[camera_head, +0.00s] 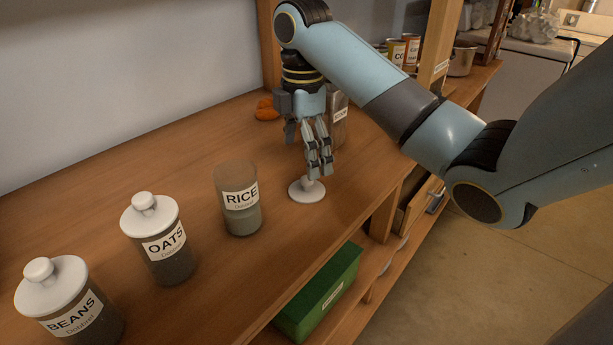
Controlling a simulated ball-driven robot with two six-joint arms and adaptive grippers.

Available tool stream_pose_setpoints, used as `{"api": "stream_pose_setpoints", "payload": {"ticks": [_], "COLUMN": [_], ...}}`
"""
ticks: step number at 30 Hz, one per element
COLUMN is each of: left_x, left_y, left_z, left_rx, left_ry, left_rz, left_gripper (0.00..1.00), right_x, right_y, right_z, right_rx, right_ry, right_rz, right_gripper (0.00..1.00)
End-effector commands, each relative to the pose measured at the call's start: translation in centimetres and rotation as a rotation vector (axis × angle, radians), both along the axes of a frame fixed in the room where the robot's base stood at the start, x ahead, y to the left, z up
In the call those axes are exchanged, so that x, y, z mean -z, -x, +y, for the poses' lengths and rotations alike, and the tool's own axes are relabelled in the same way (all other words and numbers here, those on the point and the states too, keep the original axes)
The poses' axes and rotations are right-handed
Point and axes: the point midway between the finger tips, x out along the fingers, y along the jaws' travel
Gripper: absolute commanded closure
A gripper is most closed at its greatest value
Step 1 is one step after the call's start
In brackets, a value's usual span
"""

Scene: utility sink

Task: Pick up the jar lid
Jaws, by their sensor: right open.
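The jar lid (305,193) is a white disc with a knob. It lies knob up on the wooden counter, to the right of the open rice jar (239,200). My right gripper (319,174) points down right above the lid, with its fingertips at the knob. Its fingers are open; they partly hide the knob, and I cannot tell whether they touch it. My left gripper is not in view.
Lidded jars of oats (157,238) and beans (68,304) stand at the left. Another labelled jar (339,117) and orange objects (266,109) are behind my right gripper. A green box (320,295) sits on the shelf below the counter's front edge.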

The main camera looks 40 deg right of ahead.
Motion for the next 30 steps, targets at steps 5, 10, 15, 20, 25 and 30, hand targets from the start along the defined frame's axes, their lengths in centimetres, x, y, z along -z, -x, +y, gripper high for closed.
{"api": "stream_pose_setpoints", "payload": {"ticks": [5, 10, 15, 20, 25, 30], "left_x": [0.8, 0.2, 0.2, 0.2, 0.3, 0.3], "left_y": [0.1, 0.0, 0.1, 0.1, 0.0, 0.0], "left_z": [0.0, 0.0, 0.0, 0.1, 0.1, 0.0], "left_rx": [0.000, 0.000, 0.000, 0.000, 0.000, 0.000], "left_ry": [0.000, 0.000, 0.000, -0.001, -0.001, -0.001], "left_rz": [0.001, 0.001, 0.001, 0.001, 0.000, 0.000], "left_gripper": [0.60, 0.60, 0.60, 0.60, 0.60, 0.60], "right_x": [2.1, 4.6, 6.3, 6.5, 6.5, 6.4], "right_y": [0.2, 0.9, 0.8, 0.8, 0.8, 0.8], "right_z": [0.0, -0.1, -0.1, -0.1, -0.1, -0.1], "right_rx": [0.001, 0.001, 0.001, 0.000, 0.000, 0.001], "right_ry": [0.000, -0.001, 0.001, 0.001, 0.001, 0.001], "right_rz": [0.002, 0.004, -0.001, -0.001, -0.001, -0.001], "right_gripper": [0.02, 0.02, 0.02, 0.02, 0.15, 0.37]}}
